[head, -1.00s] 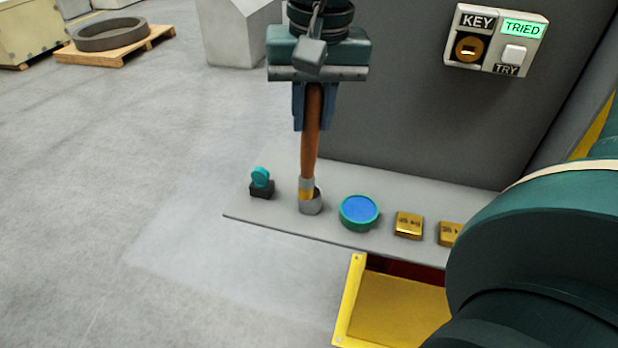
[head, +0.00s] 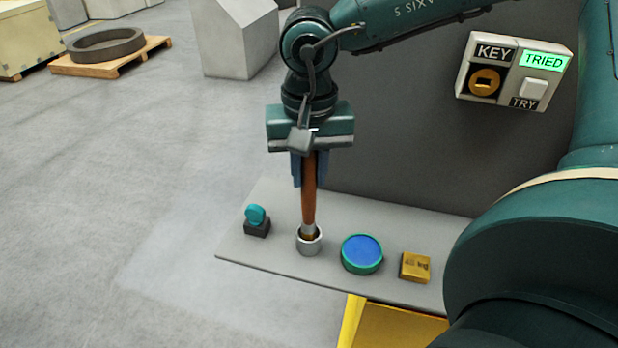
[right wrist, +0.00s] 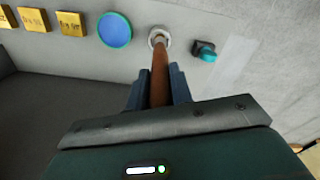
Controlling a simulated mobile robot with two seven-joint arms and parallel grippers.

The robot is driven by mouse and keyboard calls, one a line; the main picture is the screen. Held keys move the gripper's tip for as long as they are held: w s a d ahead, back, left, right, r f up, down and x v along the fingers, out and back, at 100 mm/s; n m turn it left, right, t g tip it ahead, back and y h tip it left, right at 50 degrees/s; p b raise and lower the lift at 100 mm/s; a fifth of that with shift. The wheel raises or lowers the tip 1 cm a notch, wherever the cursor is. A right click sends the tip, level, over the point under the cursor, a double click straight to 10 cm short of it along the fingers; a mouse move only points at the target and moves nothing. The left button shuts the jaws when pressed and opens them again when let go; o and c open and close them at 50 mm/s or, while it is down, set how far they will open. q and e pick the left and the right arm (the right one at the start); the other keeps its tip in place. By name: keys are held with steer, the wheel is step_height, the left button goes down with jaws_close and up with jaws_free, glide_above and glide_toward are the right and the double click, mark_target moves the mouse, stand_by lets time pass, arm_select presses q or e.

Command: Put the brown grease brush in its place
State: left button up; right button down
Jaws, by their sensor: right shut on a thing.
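The brown grease brush (head: 309,203) stands upright, handle up, with its lower end in the mouth of a small grey metal cup (head: 309,243) on the shelf. My right gripper (head: 309,183) is shut on the upper part of its handle, above the cup. In the right wrist view the brush (right wrist: 159,80) runs between the blue fingers of the gripper (right wrist: 158,88) to the cup (right wrist: 159,36). The bristles are hidden inside the cup. My left gripper is not in view.
The grey shelf (head: 270,262) also carries a teal knob on a dark block (head: 257,220), a blue-topped round tin (head: 362,253) and brass blocks (head: 415,267). A key and try box (head: 514,72) is on the dark wall behind. Open floor lies left.

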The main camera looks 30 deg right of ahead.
steer(key=shift+f, duration=1.05)
steer(key=shift+f, duration=0.15)
steer(key=c, duration=1.2)
jaws_free()
steer(key=shift+c, duration=0.2)
step_height(320, 180, up, 12)
steer(key=shift+r, duration=0.2)
steer(key=shift+s, duration=0.1)
